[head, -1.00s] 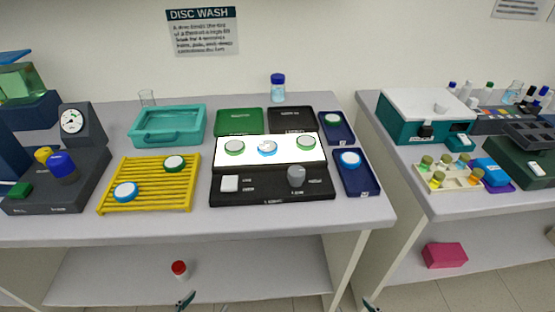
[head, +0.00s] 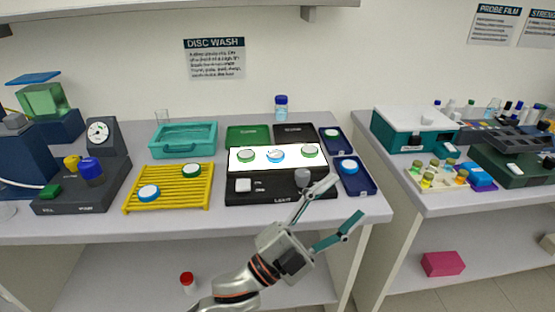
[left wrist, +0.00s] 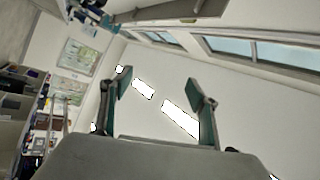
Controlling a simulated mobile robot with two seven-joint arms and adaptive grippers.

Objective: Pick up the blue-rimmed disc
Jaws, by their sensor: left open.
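Three discs with blue rims show in the head view. One (head: 148,193) lies on the yellow slatted rack (head: 168,203), one (head: 275,155) sits on the lit white panel of the light box (head: 240,168), and one (head: 348,166) lies in the nearer navy tray (head: 362,186). My left gripper (head: 347,199) is open and empty, in front of the light box and the nearer navy tray in the picture, touching no disc. In the left wrist view its spread fingers (left wrist: 160,82) frame only the room's pale surfaces and bright lights. My right gripper is out of view.
Green-rimmed discs lie on the rack (head: 191,170), the light panel (head: 246,156) and the farther navy tray (head: 331,132). A teal basin (head: 183,153) and a blue-capped jar (head: 281,107) stand behind. A gap separates this bench from the right one. The bench's front strip is clear.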

